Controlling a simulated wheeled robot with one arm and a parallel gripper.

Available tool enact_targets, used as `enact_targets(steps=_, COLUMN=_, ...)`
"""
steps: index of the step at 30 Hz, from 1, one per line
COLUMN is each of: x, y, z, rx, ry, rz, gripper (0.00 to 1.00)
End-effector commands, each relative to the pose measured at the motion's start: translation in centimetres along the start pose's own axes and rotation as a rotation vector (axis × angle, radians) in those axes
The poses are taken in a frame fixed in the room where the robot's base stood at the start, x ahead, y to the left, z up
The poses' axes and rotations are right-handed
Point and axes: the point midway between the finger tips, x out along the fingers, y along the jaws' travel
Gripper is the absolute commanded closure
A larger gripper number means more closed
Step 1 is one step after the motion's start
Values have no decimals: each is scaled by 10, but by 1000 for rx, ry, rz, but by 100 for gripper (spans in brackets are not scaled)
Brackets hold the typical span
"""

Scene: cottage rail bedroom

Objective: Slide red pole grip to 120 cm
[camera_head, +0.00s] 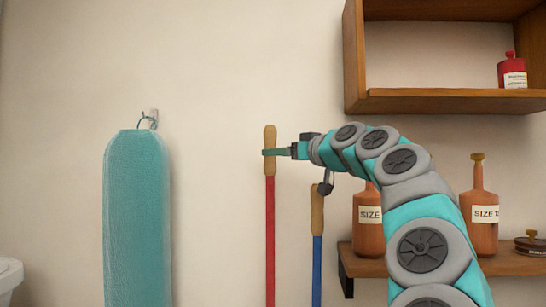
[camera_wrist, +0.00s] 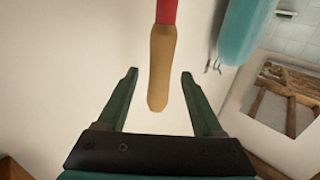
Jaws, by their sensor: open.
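The red pole (camera_head: 270,235) stands upright against the wall, with a tan wooden grip (camera_head: 270,140) at its top. My gripper (camera_head: 270,152) is at the height of this grip, reaching in from the right. In the wrist view my gripper (camera_wrist: 160,75) is open, its two green fingers spread with the tan grip (camera_wrist: 161,70) showing in the gap between them, apart from both. A short piece of the red pole (camera_wrist: 166,10) shows at the top of that view. The pole's lower end is out of view, and no height marks show.
A blue pole (camera_head: 317,270) with a tan grip stands close to the right. A teal padded board (camera_head: 138,215) hangs at left. A wooden wall shelf (camera_head: 440,100) is at upper right. A lower shelf (camera_head: 510,262) holds brown bottles. The wall between board and red pole is clear.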

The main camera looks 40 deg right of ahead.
Motion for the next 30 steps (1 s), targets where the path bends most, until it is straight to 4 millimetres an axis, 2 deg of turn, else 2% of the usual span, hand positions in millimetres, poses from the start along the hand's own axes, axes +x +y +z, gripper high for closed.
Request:
enact_targets(steps=3, x=-19, y=0, z=2, rx=1, ry=-1, rz=-1, gripper=32)
enact_targets(steps=9, x=-36, y=-1, z=1, rx=1, ry=-1, rz=-2, gripper=32)
enact_targets(steps=26, x=-35, y=-2, z=1, rx=1, ry=-3, rz=-3, gripper=32)
enact_targets(steps=29, x=-29, y=-17, z=5, rx=0, ry=-22, rz=-27, gripper=32)
enact_targets(steps=30, x=-25, y=-28, z=8, rx=-1, ry=-38, rz=-46, gripper=32)
